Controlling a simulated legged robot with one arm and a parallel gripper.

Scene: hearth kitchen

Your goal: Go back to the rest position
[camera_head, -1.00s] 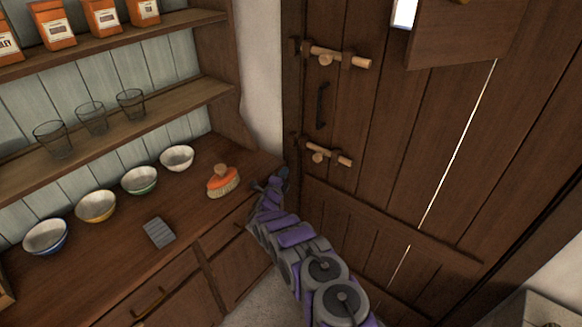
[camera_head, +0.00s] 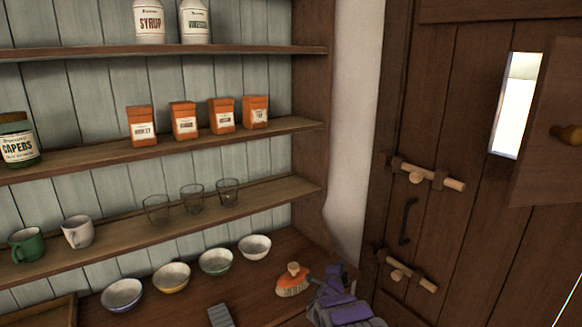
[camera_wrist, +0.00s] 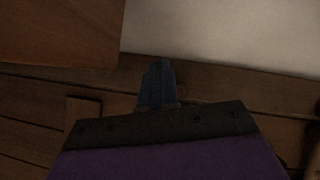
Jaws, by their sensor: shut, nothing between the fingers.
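My gripper (camera_wrist: 158,72) points ahead in the wrist view, its dark fingers shut together with nothing between them. In the head view my purple arm shows at the bottom edge, and the gripper end (camera_head: 338,272) is close to the right of the orange brush (camera_head: 293,281), near the right end of the counter. Most of the arm is below the picture. Whether the gripper touches anything is not clear.
A wooden door (camera_head: 450,130) with peg latches and a dark handle (camera_head: 408,222) stands on the right. Several bowls (camera_head: 171,277) and a grey block (camera_head: 220,316) sit on the counter (camera_head: 262,288). Shelves above hold glasses (camera_head: 192,197), mugs (camera_head: 77,232), orange boxes (camera_head: 184,121) and jars.

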